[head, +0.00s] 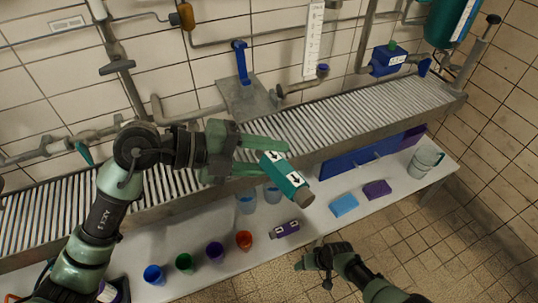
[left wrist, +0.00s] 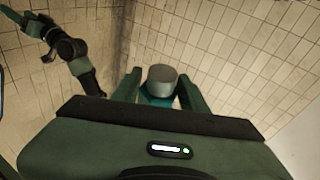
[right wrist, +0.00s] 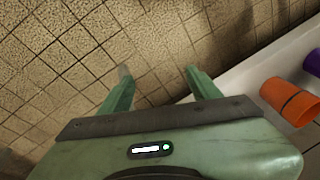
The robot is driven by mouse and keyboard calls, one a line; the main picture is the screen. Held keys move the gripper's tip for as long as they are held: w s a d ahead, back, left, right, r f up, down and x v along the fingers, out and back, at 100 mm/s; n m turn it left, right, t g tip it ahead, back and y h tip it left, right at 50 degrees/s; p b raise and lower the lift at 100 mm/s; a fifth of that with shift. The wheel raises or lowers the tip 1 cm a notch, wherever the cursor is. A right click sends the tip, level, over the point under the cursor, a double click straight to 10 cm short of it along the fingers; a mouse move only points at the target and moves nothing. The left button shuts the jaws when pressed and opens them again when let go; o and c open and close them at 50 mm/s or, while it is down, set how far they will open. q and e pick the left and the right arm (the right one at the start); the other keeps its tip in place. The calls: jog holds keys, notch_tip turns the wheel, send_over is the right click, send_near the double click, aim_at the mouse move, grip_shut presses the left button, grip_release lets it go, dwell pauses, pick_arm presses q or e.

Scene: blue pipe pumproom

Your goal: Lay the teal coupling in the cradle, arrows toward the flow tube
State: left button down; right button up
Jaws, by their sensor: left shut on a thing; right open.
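The teal coupling (head: 284,171) has white patches with black arrows and a grey end. My right gripper (head: 309,254) is open and empty in front of the bench.
The roller conveyor (head: 350,112) runs along the tiled wall below pipes and a white scale (head: 314,38). On the white bench stand several coloured cups, a purple coupling (head: 285,229), blue (head: 343,204) and purple (head: 377,189) blocks, and a clear jug (head: 425,160).

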pick_arm(q)
jog(key=s+a+f+n+t+y, duration=0.1)
jog(key=a+f+n+t, duration=0.1)
jog(key=a, duration=0.9)
jog(key=s+a+f+n+t+y, duration=0.1)
jog(key=s+a+f+n+t, duration=0.1)
jog(key=a, duration=0.9)
jog(key=shift+f+n+t+y, duration=0.3)
jog(key=shift+n+t, duration=0.3)
jog(key=shift+t, duration=0.2)
pick_arm(e)
jog(key=s+d+f+n, duration=0.1)
jog(key=s+d+f, duration=0.1)
jog(key=s, duration=0.9)
jog(key=s+d+f+h, duration=0.1)
jog(key=s+f, duration=0.4)
jog(key=s, duration=0.6)
jog(key=s+d+f+n+g+h, duration=0.1)
jog(key=s+d+f, duration=0.2)
jog(key=s, duration=0.8)
jog(key=shift+d+f+n, duration=0.2)
jog(key=shift+d+n, duration=0.1)
jog(key=shift+d, duration=0.05)
pick_arm(q)
jog(key=shift+d+r, duration=0.1)
jog(key=shift+r, duration=0.1)
pick_arm(e)
jog(key=shift+s, duration=0.1)
pick_arm(q)
jog(key=shift+f, duration=0.1)
